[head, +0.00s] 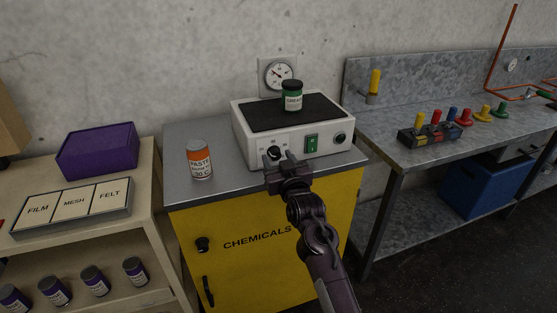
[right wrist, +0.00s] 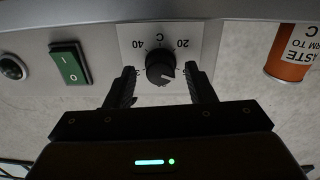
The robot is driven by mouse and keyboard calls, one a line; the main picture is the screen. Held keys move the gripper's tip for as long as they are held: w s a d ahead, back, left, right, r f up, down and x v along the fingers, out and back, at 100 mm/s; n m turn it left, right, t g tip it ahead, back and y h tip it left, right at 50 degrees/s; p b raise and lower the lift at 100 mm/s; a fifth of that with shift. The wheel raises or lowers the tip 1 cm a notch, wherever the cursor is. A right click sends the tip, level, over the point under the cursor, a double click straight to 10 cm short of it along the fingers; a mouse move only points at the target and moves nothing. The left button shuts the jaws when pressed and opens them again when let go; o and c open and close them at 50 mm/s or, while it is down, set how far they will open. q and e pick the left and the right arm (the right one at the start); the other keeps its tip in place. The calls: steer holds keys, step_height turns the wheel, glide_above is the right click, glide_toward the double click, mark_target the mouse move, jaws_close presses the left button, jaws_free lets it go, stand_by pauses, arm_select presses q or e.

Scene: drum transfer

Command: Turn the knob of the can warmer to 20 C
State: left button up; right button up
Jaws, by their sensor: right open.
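The can warmer (head: 241,128) is a white box with a black top, standing on the grey top of the yellow cabinet. Its black knob (head: 274,152) is on the front face, at the left. In the right wrist view the knob (right wrist: 160,68) sits on a white dial plate (right wrist: 207,42) marked 40, C and 20. A pale mark on the knob points to the lower right of that view, away from the printed numbers. My right gripper (head: 277,158) is open, its fingers on either side of the knob with gaps visible. My left gripper is not in view.
A green switch (head: 311,144) and a black round part (head: 340,138) are on the warmer's front, right of the knob. A metal bench (head: 430,160) stands at right.

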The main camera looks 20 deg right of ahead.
steer(key=shift+c, duration=0.2)
steer(key=c, duration=0.9)
steer(key=shift+n, duration=0.4)
steer(key=n+p, duration=0.1)
steer(key=n, duration=0.1)
steer(key=shift+n+p, duration=0.3)
steer(key=n+p, duration=0.1)
steer(key=n, duration=0.1)
steer(key=shift+n, duration=0.4)
steer(key=n+p, duration=0.1)
steer(key=n, duration=0.2)
steer(key=shift+n, duration=0.3)
steer(key=shift+n+p, duration=0.35)
steer(key=shift+n, duration=1.55)
